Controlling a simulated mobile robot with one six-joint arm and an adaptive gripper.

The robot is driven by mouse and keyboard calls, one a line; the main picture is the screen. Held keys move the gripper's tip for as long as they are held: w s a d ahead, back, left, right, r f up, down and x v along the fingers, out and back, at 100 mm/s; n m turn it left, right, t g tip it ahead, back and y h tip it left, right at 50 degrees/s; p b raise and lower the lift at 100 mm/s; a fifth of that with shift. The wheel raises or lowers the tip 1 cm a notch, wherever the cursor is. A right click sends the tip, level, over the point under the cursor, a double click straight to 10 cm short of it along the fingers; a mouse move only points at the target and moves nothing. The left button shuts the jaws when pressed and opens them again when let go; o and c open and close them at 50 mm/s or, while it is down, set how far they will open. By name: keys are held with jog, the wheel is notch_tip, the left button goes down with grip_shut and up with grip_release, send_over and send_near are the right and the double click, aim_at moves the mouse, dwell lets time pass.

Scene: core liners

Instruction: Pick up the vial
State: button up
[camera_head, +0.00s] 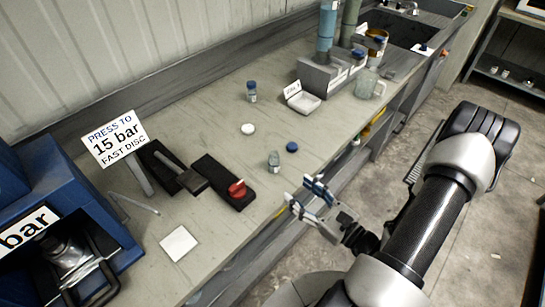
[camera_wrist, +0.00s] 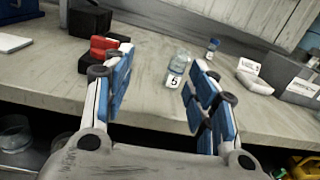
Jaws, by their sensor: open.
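A clear vial (camera_head: 273,161) without a cap stands upright near the front edge of the bench. In the wrist view this vial (camera_wrist: 178,68) bears a white label reading 5 and shows between my open fingers, beyond their tips. A second vial (camera_head: 251,91) with a blue cap stands farther back and also shows in the wrist view (camera_wrist: 212,48). A loose blue cap (camera_head: 292,147) lies beside the uncapped vial. My gripper (camera_head: 304,193) is open and empty in front of the bench edge, apart from the vial; the wrist view also shows it (camera_wrist: 158,78).
A white disc (camera_head: 248,129) and a white tray (camera_head: 304,104) lie behind. A blue press (camera_head: 60,190) stands at left. Bench around the vial is mostly clear.

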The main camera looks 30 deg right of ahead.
aim_at(277, 161)
jog(key=w+h+b, duration=0.1)
jog(key=w, duration=0.4)
jog(key=w+f+m+h+b, duration=0.1)
jog(key=w, duration=0.5)
jog(key=w+f+m+b, duration=0.1)
jog(key=w, duration=0.4)
jog(key=shift+w+d+f+h, duration=0.1)
jog(key=shift+w+f+h, duration=0.15)
jog(key=shift+h, duration=0.15)
jog(key=shift+s, duration=0.1)
jog(key=c, duration=1.1)
